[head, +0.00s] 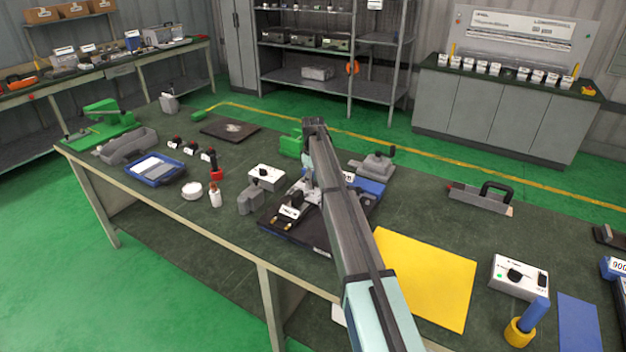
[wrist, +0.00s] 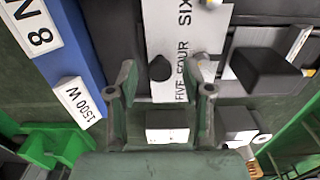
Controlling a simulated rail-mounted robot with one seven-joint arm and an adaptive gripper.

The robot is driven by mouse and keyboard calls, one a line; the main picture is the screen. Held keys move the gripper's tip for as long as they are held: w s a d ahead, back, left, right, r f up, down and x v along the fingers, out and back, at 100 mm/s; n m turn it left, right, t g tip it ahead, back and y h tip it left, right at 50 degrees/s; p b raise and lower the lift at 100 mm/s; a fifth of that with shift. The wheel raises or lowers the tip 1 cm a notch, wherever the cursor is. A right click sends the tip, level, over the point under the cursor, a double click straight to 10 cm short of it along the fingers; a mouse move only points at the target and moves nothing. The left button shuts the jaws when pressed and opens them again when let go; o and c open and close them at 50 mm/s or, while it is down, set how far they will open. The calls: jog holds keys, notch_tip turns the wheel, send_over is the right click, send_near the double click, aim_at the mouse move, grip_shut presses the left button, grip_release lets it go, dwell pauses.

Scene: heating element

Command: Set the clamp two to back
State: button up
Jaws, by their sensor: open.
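The heating element fixture has a dark base (head: 287,231) on the green workbench, with metal clamp parts (head: 293,200) and a white label on it. My arm crosses in front and hides much of the fixture. In the wrist view my gripper (wrist: 164,82) is open, its fingers on either side of a white plate (wrist: 180,40) lettered "FIVE FOUR SIX". A black knob (wrist: 160,68) and a pale block (wrist: 168,121) show between the fingers, with no visible grip on either. A black block (wrist: 268,70) is to the right. I cannot tell which part is clamp two.
A blue block (wrist: 68,38) with "8" and "1500 W" labels is left of my gripper. A white switch box (head: 267,177) and a grey block (head: 250,198) stand left of the fixture. A yellow sheet (head: 425,277) lies right of it. A grey vice-like tool (head: 374,165) stands behind.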

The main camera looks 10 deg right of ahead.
jog(key=shift+f, duration=0.2)
grip_shut()
jog(key=w+d, duration=0.4)
jog(key=w, duration=0.1)
jog(key=w+d+b, duration=0.1)
jog(key=w+d, duration=0.1)
jog(key=shift+w, duration=0.2)
jog(key=shift+c, duration=1.2)
grip_release()
jog(key=shift+d, duration=0.1)
jog(key=shift+o, duration=1.2)
